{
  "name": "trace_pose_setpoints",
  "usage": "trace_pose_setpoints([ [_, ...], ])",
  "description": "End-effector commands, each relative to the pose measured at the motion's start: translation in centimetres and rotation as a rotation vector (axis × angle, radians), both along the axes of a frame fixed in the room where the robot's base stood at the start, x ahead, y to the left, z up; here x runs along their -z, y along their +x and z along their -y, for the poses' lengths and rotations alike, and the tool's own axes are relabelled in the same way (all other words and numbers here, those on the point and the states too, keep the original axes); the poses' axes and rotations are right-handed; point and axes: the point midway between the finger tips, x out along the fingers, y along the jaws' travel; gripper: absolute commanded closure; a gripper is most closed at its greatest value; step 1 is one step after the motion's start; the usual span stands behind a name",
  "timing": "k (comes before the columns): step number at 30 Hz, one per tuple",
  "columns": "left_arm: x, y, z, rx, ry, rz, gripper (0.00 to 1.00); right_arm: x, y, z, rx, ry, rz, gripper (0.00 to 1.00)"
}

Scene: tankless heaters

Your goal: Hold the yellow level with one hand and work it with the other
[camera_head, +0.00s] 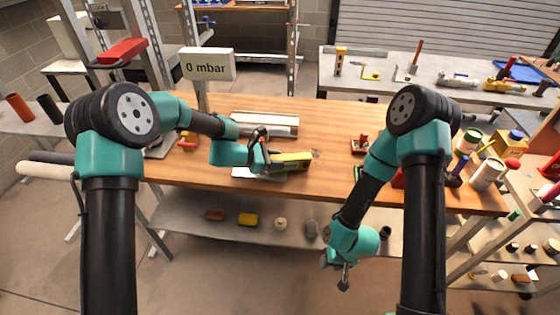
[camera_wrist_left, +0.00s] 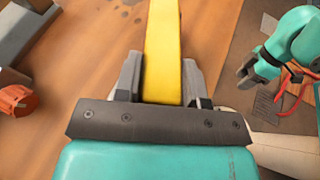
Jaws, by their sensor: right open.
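The yellow level (camera_head: 292,159) is on the wooden table near its front edge. It also shows in the left wrist view (camera_wrist_left: 162,50) as a long yellow bar running away between the fingers. My left gripper (camera_head: 268,160) is at the level's left end, and its two fingers (camera_wrist_left: 161,82) sit close against both sides of the bar, shut on it. The hidden end of the level lies behind the gripper's front plate. My right gripper (camera_head: 343,279) hangs low in front of the table, pointing down, open and empty, well apart from the level.
A sign reading "0 mbar" (camera_head: 207,65) stands behind my left arm. A metal piece (camera_head: 265,124) lies behind the level. A small red item (camera_head: 360,143) sits to its right. Cans (camera_head: 487,172) crowd the right side. The table is clear between the level and the red item.

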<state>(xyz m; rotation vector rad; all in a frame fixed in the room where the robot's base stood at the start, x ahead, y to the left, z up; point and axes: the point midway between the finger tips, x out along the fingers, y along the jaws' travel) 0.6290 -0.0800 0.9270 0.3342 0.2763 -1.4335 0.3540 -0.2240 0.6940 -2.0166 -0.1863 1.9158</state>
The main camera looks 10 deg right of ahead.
Motion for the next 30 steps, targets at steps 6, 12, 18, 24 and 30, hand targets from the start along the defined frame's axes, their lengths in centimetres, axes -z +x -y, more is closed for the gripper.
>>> trace_pose_setpoints([
  [6, 0.0, 0.0, 0.0, 0.0, 0.0, 0.0, 0.42, 0.0, 0.0, 0.0, 0.0, 0.0, 0.0, 0.57],
  [12, 0.0, 0.0, 0.0, 0.0, 0.0, 0.0, 0.34, 0.0, 0.0, 0.0, 0.0, 0.0, 0.0, 0.57],
  [18, -0.1, 0.0, -0.2, -0.001, 0.0, 0.0, 0.34, 0.0, 0.0, 0.0, 0.0, 0.0, 0.0, 0.57],
  [24, -0.8, -0.2, -1.9, -0.002, 0.0, 0.001, 0.34, 0.0, 0.0, 0.0, 0.0, 0.0, 0.0, 0.57],
  [30, -2.2, -0.6, -5.1, -0.003, -0.001, 0.001, 0.34, 0.0, 0.0, 0.0, 0.0, 0.0, 0.0, 0.57],
])
